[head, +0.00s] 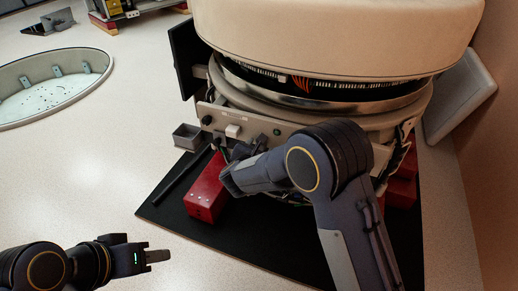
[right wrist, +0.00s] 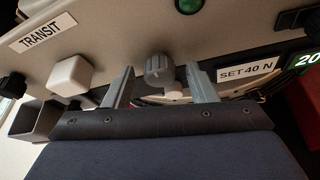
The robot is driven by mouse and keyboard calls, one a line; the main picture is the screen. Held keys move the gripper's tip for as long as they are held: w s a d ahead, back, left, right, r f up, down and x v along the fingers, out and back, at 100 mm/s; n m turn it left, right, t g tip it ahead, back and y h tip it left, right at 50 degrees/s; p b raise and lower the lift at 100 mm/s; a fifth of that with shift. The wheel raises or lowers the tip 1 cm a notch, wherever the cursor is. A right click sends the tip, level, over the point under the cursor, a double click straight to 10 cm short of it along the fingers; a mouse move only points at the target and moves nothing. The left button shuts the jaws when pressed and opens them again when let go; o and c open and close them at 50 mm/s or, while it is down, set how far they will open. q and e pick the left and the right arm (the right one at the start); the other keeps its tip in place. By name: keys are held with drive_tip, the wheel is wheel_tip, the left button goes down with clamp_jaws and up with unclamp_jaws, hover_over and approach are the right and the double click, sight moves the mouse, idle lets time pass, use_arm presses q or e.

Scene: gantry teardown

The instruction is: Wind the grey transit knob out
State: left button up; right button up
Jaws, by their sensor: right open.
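The grey knob (right wrist: 158,68) sticks out of the panel in the right wrist view. It is ribbed and stands between the two fingertips of my right gripper (right wrist: 160,88), with a visible gap on both sides. The right gripper is open, its jaws facing the panel. In the head view my right gripper (head: 228,170) is at the panel's lower front, and the grey knob cannot be made out there. A TRANSIT label (right wrist: 41,35) is on the panel to the left.
A white block knob (right wrist: 71,75), a green button (right wrist: 189,5) and a SET 40 N label (right wrist: 247,70) surround the knob.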

drive_tip(key=c, duration=1)
